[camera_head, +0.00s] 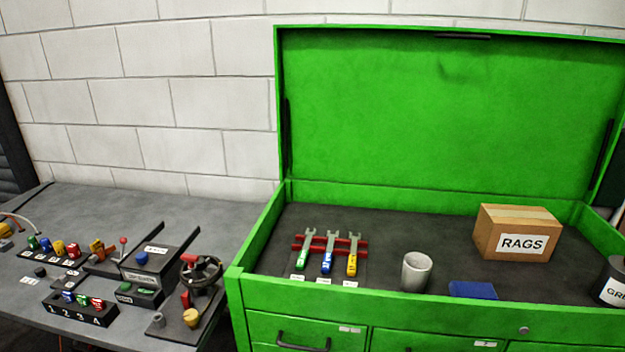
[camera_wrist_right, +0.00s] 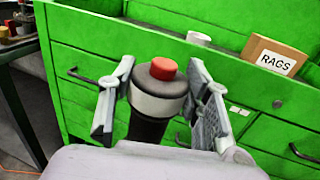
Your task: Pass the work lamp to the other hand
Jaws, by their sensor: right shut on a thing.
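The work lamp (camera_wrist_right: 155,100) shows in the right wrist view as a dark cylinder with a light grey collar and a red cap on top. My right gripper (camera_wrist_right: 160,95) is shut on it, with one finger on each side of the collar. The lamp is held in front of the green chest's drawers. Its lower part is partly hidden by my wrist. Neither gripper nor the lamp shows in the head view. My left gripper is in neither view.
The open green tool chest (camera_head: 262,290) holds three wrenches (camera_head: 328,252), a grey cup (camera_head: 416,271), a blue block (camera_head: 472,290) and a RAGS box (camera_head: 517,232). A grey workbench (camera_head: 95,200) with several small parts stands at left. Drawer handles (camera_head: 303,342) stick out in front.

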